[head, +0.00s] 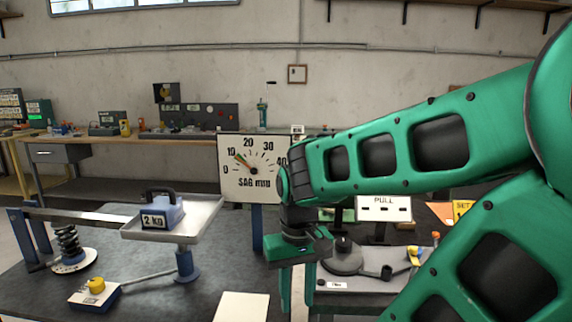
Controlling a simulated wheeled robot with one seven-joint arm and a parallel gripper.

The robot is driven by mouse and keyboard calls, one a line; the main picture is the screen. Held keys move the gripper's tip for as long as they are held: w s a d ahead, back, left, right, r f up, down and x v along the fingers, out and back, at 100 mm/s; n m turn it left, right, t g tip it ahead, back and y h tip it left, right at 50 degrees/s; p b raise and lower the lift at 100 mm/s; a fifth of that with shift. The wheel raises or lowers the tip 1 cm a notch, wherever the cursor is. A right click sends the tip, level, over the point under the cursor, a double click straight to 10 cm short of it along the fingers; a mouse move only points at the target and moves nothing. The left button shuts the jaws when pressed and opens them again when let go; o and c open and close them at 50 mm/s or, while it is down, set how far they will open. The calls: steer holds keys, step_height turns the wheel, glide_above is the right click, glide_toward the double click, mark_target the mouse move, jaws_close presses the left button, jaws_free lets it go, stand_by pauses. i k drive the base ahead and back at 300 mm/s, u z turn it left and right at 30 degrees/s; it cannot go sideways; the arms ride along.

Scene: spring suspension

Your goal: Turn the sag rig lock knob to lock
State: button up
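The lock knob (96,285) is a small yellow knob on top of a low blue box with a pale top (93,298). The box sits at the front left of the dark bench, joined by a thin rod to the rig's blue post (186,264). The knob's marks are too small to read. My green gripper (298,302) points down well to the right of the knob, apart from it. Its two fingers show a gap between them, with nothing seen held. The sag dial (236,180) stands behind, its needle near 10.
A tray (205,215) bears a 2 kg weight (162,214) above and behind the knob. A coil spring (69,243) stands at left under a lever. A pale sheet (242,307) lies between knob and gripper. A PULL sign (384,208) and other parts stand at right.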

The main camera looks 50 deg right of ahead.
mark_target(97, 285)
steer(key=z, duration=2.7)
steer(key=k, duration=1.55)
steer(key=u, duration=1.25)
steer(key=i, duration=1.05)
